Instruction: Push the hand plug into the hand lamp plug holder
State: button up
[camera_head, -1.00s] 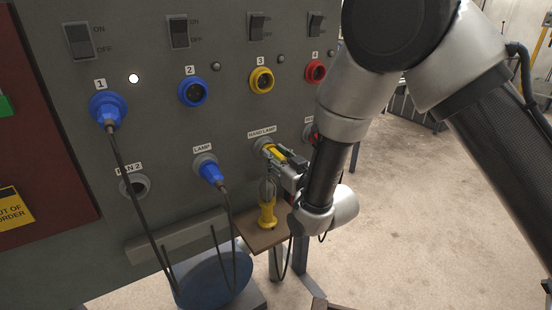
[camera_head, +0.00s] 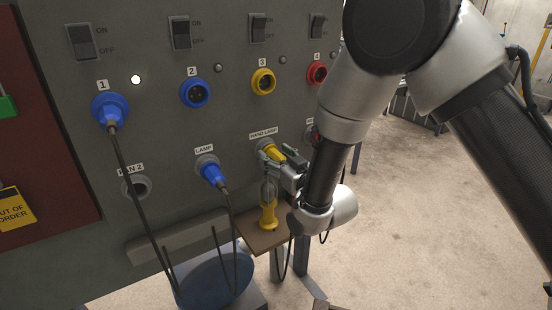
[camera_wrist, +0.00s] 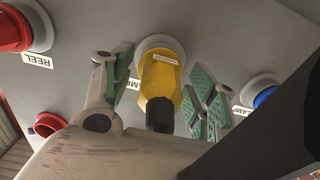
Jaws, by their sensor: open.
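The yellow hand plug (camera_wrist: 160,80) has its front end in the grey ring of the hand lamp plug holder (camera_wrist: 158,44). How deep it sits is hard to tell. Its black rear end faces the wrist camera. My gripper (camera_wrist: 164,70) is open, with one green-padded finger on each side of the plug and visible gaps to both. In the head view, my gripper (camera_head: 282,158) is at the holder (camera_head: 263,144) under the HAND LAMP label, and the plug (camera_head: 273,153) shows partly between the fingers.
A blue plug (camera_head: 212,173) sits in the LAMP holder to the left. Another blue plug (camera_head: 110,110) is in socket 1, its cable hanging down. A yellow hand lamp (camera_head: 268,212) stands on a small brown shelf (camera_head: 258,240) below my gripper. Open floor lies to the right.

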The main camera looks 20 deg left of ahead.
jog(key=v, duration=1.2)
